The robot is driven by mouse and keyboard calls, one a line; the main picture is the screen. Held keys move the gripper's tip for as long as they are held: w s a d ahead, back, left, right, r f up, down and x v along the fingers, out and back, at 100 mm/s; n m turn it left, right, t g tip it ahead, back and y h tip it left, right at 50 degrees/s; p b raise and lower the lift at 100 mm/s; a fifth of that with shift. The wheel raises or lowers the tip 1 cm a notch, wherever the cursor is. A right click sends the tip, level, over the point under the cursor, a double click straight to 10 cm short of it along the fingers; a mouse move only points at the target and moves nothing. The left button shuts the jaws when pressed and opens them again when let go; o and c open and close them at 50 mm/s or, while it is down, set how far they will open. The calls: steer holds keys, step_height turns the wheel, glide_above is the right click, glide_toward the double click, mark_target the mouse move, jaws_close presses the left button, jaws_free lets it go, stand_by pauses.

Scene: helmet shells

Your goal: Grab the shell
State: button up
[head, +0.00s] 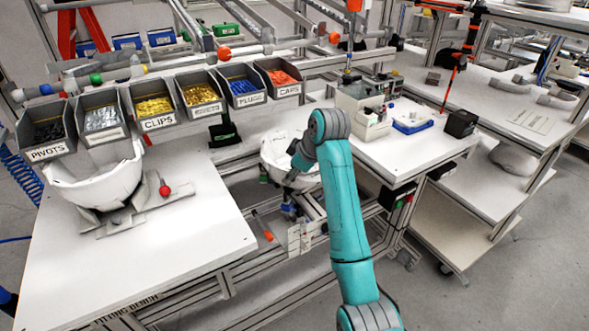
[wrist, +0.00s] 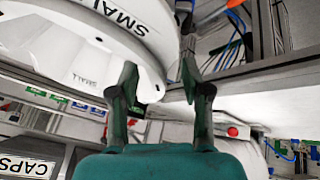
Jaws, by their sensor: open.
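A white helmet shell (head: 275,152) sits in the middle of the head view, partly hidden behind my arm. In the wrist view the shell (wrist: 60,42) fills the upper left, with "SMALL" printed on its rim and inside. My gripper (wrist: 158,80) is open, and its dark fingers appear on either side of the shell's edge; I cannot tell whether they touch it. In the head view my gripper (head: 291,178) is at the shell's near right side, small and partly lost against it. A second white shell (head: 97,186) rests on a grey fixture (head: 122,218) on the left bench.
The fitting bench (head: 165,265) has clear room in front of the fixture. Labelled bins (head: 153,107) of small parts hang above it. A white table (head: 405,160) with boxes stands right of the middle shell. Metal frame rails (head: 225,283) run below.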

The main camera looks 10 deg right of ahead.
mark_target(281, 184)
steer(key=x, duration=0.4)
steer(key=shift+w+a+f, duration=0.25)
steer(key=shift+w, duration=0.05)
jaws_close()
